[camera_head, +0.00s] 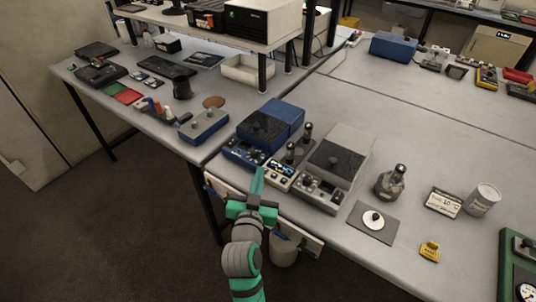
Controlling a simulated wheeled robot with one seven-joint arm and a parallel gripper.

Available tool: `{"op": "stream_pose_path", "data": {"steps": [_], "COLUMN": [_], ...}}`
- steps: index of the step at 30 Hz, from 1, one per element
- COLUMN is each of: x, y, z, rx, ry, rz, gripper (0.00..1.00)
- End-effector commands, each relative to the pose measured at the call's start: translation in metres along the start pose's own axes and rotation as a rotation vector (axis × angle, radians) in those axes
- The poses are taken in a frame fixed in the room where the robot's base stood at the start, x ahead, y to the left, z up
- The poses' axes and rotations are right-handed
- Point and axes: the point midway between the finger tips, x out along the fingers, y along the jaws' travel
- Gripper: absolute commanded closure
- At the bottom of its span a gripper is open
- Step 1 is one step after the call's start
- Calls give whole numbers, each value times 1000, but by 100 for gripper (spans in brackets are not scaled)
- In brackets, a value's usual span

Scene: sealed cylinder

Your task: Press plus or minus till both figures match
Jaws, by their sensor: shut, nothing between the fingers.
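A small cream controller (280,174) stands near the bench's front edge, between a blue device and a grey device. Its dark display (281,169) is lit with pale figures, too small to read here. Small buttons show on its front face, but I cannot tell plus from minus. My gripper (258,172) is shut and empty, its teal fingers pointing away from me. In the picture its tips overlap the gap between the controller's left side and the blue device. I cannot tell whether they touch anything.
The blue device (243,154) is left of the controller; the grey device (333,170) is right. Dark-topped bottles (305,135) stand behind the controller. A dark flask (391,182), a white-knobbed plate (373,219), a lettered card (444,202) and a can (482,200) stand farther right.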

Motion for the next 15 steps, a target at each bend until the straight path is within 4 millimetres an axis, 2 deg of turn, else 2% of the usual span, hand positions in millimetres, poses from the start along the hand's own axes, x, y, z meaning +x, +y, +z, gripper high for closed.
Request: {"op": "stream_pose_path", "data": {"steps": [1,8,15], "x": [-14,-81,-156], "y": [0,-4,19], "z": [16,70,117], "rx": [-29,-99,-140], "ry": [-9,-39,-81], "rz": [-37,-186,-261], "gripper": [100,100,100]}}
